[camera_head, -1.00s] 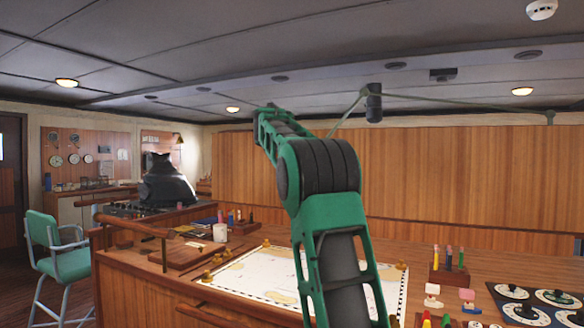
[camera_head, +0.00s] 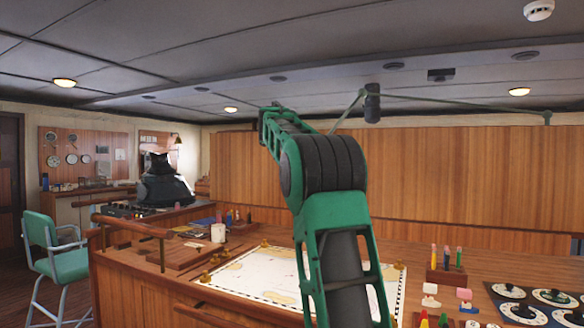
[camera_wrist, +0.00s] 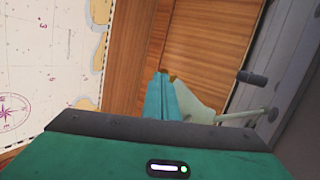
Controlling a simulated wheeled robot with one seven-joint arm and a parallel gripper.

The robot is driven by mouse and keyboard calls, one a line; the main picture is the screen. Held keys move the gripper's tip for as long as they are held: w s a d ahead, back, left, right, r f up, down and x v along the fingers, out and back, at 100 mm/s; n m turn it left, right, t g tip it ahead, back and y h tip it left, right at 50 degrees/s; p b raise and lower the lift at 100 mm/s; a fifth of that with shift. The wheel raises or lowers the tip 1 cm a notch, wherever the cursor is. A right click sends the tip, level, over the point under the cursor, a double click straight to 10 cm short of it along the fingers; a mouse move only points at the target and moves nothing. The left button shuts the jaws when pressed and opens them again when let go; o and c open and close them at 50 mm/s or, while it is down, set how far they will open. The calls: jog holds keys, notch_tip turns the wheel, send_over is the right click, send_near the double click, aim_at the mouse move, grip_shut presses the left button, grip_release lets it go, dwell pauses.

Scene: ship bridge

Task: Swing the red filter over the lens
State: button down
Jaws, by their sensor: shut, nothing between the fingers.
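A dark cylindrical lamp head (camera_head: 372,108) hangs on a thin jointed arm high in front of the wood-panelled wall in the head view. I cannot make out a red filter or a lens in either view. In the wrist view a small dark cylinder (camera_wrist: 252,78), perhaps the same lamp, shows at the right, apart from my gripper. My gripper (camera_wrist: 160,76) shows in the wrist view as a teal finger; it is shut and empty. In the head view my arm hides most of the gripper end.
A chart table with a white chart (camera_head: 262,275) lies below my arm. A pen holder (camera_head: 446,272) and dials (camera_head: 540,300) stand at the right. A pale rod (camera_wrist: 250,117) shows beside my gripper in the wrist view. A teal chair (camera_head: 55,255) stands at the left.

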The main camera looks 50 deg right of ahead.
jog(key=w+a+f+v, duration=0.1)
jog(key=v, duration=1.2)
jog(key=shift+s+a, duration=0.25)
jog(key=shift+a, duration=0.15)
jog(key=shift+r, duration=0.15)
jog(key=s+a+f+n+g+y, duration=0.1)
jog(key=s+a+f+n+y, duration=0.2)
jog(key=f, duration=0.5)
jog(key=s+a+f+n+g+y, duration=0.1)
jog(key=s+a+f+n, duration=0.2)
jog(key=s+f+n, duration=0.4)
jog(key=s+a+f+n+g+y, duration=0.1)
jog(key=s+a+f+n, duration=0.15)
jog(key=f, duration=0.75)
jog(key=s+a+f+n+g+y, duration=0.1)
jog(key=s+a+f+n+y, duration=0.2)
jog(key=s+a+f+n, duration=0.2)
jog(key=s+a+f+n+g+y, duration=0.2)
jog(key=s+a+f+n, duration=0.4)
jog(key=s+a+f, duration=0.6)
jog(key=s+f, duration=0.5)
jog(key=s, duration=0.1)
jog(key=shift+s+g+y, duration=0.2)
jog(key=shift+g+y, duration=0.1)
jog(key=shift+y, duration=0.1)
jog(key=shift+a+f, duration=0.1)
